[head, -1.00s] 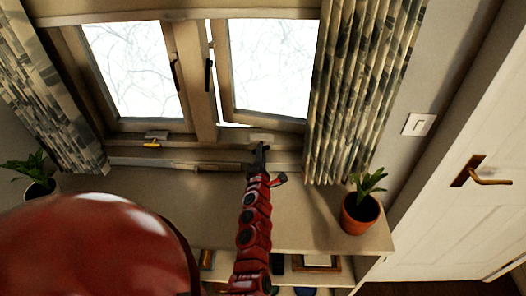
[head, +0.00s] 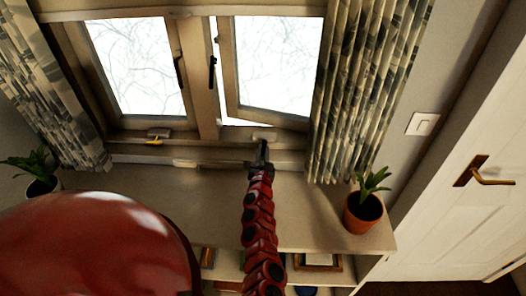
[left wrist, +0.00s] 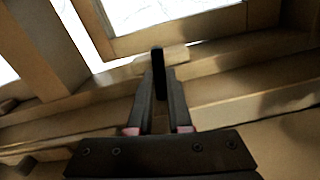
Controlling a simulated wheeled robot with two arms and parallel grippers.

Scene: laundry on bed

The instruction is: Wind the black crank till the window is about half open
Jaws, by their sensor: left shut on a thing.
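The window's right sash (head: 278,62) stands ajar, with a bright gap along its left and lower edges. Its lower edge also shows in the left wrist view (left wrist: 180,30). The black crank (left wrist: 158,58) is at the sill below this sash, in front of a pale block-like mount (left wrist: 176,54). My left gripper (head: 262,155) reaches up to the sill. In the left wrist view its fingers (left wrist: 159,85) are shut on the crank, on either side of it. In the head view the gripper mostly hides the crank. My right gripper is out of view.
The left sash (head: 138,65) looks shut. Patterned curtains hang on both sides, the right one (head: 365,90) close to my gripper. A potted plant (head: 363,212) stands on the right of the shelf top (head: 320,215); another (head: 40,185) is at the left.

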